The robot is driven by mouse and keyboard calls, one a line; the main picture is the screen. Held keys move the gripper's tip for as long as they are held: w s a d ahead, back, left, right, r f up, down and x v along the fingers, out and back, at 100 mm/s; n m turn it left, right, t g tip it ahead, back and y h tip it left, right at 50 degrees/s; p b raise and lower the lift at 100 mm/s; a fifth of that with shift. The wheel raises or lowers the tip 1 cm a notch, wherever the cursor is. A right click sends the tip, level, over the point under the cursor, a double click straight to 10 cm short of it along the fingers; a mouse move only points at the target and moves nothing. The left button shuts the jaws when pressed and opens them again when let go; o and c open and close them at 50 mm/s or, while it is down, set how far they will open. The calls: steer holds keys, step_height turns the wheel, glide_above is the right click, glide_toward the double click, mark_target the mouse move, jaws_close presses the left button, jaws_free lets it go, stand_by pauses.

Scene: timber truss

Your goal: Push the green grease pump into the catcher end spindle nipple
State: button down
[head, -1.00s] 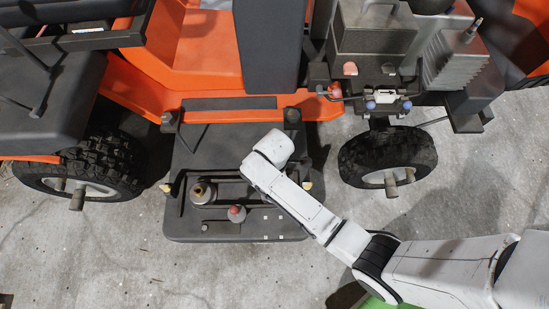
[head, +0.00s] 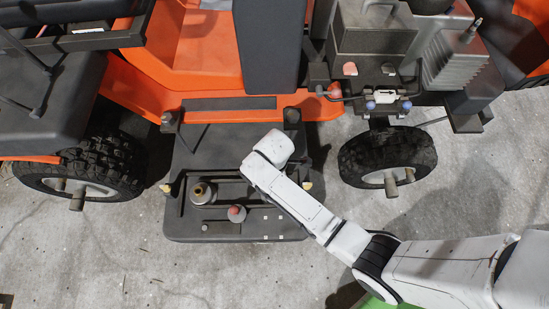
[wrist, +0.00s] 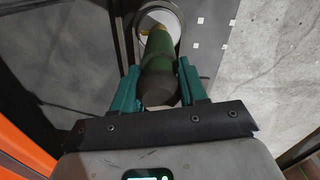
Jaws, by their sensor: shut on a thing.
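The green grease pump (wrist: 160,54) shows in the wrist view, held between the teal fingers of my gripper (wrist: 160,80), which is shut on it. Its dark rear end points toward the camera and its brass-coloured tip points away. The tip lies over a round, pale-rimmed recess (wrist: 177,28) in the dark deck. I cannot tell whether the tip touches a nipple there; the pump hides that spot. In the head view my white wrist link hides both gripper and pump, above the right part of the black deck (head: 225,160).
On the deck stand a brass-topped round fitting (head: 203,193) and a red-capped knob (head: 236,213). Knobby tyres stand at left (head: 105,165) and right (head: 388,160). Orange bodywork (head: 200,50) rises behind, and a grey engine (head: 455,55) stands at upper right. Concrete floor (head: 110,260) in front is clear.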

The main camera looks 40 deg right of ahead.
steer(key=shift+r+p, duration=1.75)
steer(key=shift+p, duration=0.25)
